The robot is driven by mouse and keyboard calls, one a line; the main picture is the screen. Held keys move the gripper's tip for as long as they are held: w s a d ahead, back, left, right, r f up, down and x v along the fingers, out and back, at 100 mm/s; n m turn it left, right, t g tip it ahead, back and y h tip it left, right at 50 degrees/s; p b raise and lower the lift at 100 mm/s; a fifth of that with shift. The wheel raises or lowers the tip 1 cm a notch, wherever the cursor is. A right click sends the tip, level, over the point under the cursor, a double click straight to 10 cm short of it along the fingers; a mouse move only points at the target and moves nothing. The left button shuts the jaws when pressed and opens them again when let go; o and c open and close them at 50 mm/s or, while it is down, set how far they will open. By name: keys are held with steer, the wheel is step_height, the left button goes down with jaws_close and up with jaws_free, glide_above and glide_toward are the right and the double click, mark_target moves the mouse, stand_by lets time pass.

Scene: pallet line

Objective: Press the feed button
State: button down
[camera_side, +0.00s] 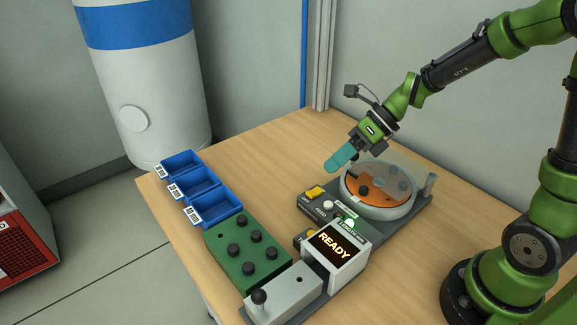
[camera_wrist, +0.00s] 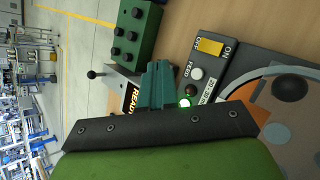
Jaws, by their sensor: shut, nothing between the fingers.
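The feed button is a small round white button (camera_side: 328,205) on a dark grey control panel in the side view. In the wrist view the white button (camera_wrist: 196,73) sits beside the label FEED, between a yellow switch and a lit green lamp. My gripper (camera_side: 328,169) has teal fingers, shut and empty, and hangs in the air above and behind the panel, clear of the button. In the wrist view the fingertips of my gripper (camera_wrist: 158,66) appear to the left of the button.
A yellow ON/OFF switch (camera_side: 315,192), a glowing green lamp (camera_side: 348,223) and a screen (camera_side: 336,247) reading READY surround the button. A round feeder bowl (camera_side: 382,207) with an orange floor is close by. A green block with black pegs (camera_side: 246,270) and blue bins (camera_side: 219,216) stand left.

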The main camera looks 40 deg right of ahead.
mark_target(332, 202)
steer(key=shift+f, duration=3.8)
steer(key=shift+f, duration=0.1)
steer(key=shift+f, duration=0.3)
steer(key=shift+f, duration=0.5)
steer(key=shift+r, duration=3.45)
